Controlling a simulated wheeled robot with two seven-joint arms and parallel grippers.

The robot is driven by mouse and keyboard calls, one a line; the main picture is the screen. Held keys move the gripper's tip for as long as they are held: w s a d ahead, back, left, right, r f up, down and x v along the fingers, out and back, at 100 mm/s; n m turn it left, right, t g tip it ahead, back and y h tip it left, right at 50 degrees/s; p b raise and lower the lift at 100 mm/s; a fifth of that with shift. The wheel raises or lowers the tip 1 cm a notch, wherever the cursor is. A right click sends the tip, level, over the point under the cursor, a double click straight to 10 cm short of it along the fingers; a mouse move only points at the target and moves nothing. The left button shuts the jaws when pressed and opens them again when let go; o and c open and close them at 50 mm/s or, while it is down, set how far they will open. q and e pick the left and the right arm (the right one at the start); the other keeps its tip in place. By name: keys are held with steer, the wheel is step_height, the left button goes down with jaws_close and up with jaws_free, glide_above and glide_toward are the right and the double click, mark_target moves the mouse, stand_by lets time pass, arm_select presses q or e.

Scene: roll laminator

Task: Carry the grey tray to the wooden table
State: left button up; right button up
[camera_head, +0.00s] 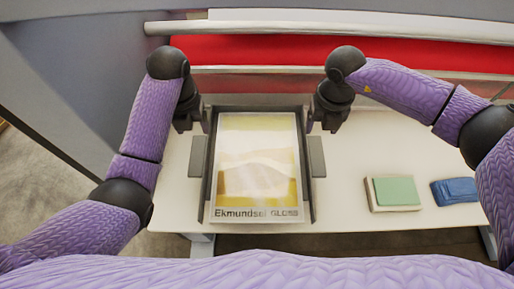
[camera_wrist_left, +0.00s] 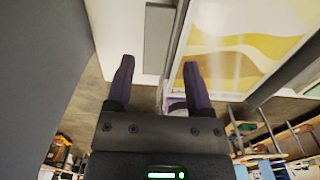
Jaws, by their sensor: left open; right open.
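The grey tray (camera_head: 250,110) lies on a white table in the head view, with a yellow and white printed sheet (camera_head: 257,160) in it. It has a grey side handle on the left (camera_head: 196,157) and one on the right (camera_head: 317,157). My left gripper (camera_head: 190,124) is open above the tray's far left corner, near the left handle. In the left wrist view its fingers (camera_wrist_left: 159,65) are apart, with the handle (camera_wrist_left: 158,38) beyond the gap and nothing between them. My right gripper (camera_head: 325,124) is open near the tray's far right corner, by the right handle.
The white table (camera_head: 345,150) has free room right of the tray. A green-topped pad (camera_head: 393,193) and a blue folded item (camera_head: 455,190) lie there. A machine with a red band (camera_head: 260,50) and a long roller (camera_head: 330,28) stands behind. A grey wall is at left.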

mark_target(315, 145)
arm_select(q)
step_height(315, 145, down, 9)
steer(key=shift+r, duration=0.15)
arm_select(e)
step_height(315, 145, down, 9)
steer(key=shift+r, duration=0.15)
arm_select(q)
jaws_close()
arm_select(e)
jaws_close()
